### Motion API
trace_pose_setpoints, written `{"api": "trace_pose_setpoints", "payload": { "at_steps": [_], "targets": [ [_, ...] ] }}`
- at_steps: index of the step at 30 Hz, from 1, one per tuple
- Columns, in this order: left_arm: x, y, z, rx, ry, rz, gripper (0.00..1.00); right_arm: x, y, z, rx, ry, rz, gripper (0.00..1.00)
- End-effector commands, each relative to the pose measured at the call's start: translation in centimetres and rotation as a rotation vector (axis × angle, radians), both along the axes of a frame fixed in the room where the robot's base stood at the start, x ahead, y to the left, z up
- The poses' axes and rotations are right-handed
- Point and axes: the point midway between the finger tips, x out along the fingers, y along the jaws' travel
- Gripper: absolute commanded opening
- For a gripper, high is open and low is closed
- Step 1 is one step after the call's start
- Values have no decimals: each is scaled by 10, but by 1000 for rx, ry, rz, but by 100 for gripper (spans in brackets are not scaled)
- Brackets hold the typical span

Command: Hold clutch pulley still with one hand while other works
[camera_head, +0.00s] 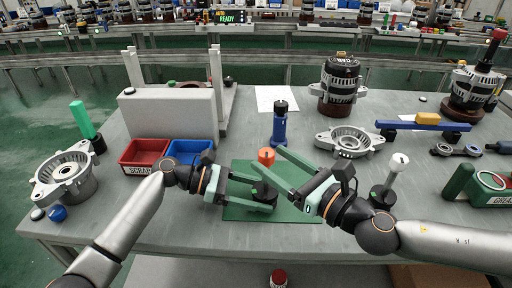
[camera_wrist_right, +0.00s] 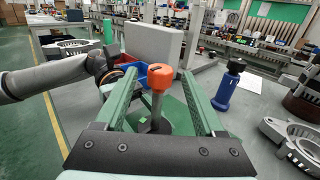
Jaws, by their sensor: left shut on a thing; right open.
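A dark round part (camera_head: 264,190), which I take to be the clutch pulley, is on the green mat (camera_head: 240,211). My left gripper (camera_head: 265,194) comes in low from the left and is shut on it. An orange cap (camera_head: 266,156) on a dark shaft stands upright above the part; the cap also shows in the right wrist view (camera_wrist_right: 160,77). My right gripper (camera_head: 268,160) is open, with its fingers on either side of the orange cap. A gap shows between cap and fingers in the right wrist view. The fingers partly hide the part.
A red bin (camera_head: 143,152) and a blue bin (camera_head: 188,151) stand left, before a grey box (camera_head: 168,112). A blue tool (camera_head: 279,126) stands behind the mat. Housings (camera_head: 349,140) (camera_head: 64,174), a white-topped post (camera_head: 395,170) and a green-handled tool (camera_head: 458,181) stand around.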

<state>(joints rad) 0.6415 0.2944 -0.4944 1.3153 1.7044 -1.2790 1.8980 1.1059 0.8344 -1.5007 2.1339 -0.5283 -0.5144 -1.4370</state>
Motion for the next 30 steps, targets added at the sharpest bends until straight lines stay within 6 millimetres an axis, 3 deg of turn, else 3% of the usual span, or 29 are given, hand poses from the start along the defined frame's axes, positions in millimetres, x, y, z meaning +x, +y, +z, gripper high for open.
{"api": "trace_pose_setpoints", "payload": {
  "at_steps": [9, 22, 30],
  "targets": [
    [0, 0, 0, -1, 0, 0, 24, 34, 34, 0, 1, -1, 0, 71],
    [0, 0, 0, -1, 0, 0, 24, 40, 40, 0, 1, 1, 0, 71],
    [0, 0, 0, -1, 0, 0, 24, 40, 40, 0, 1, 1, -1, 42]
  ]
}}
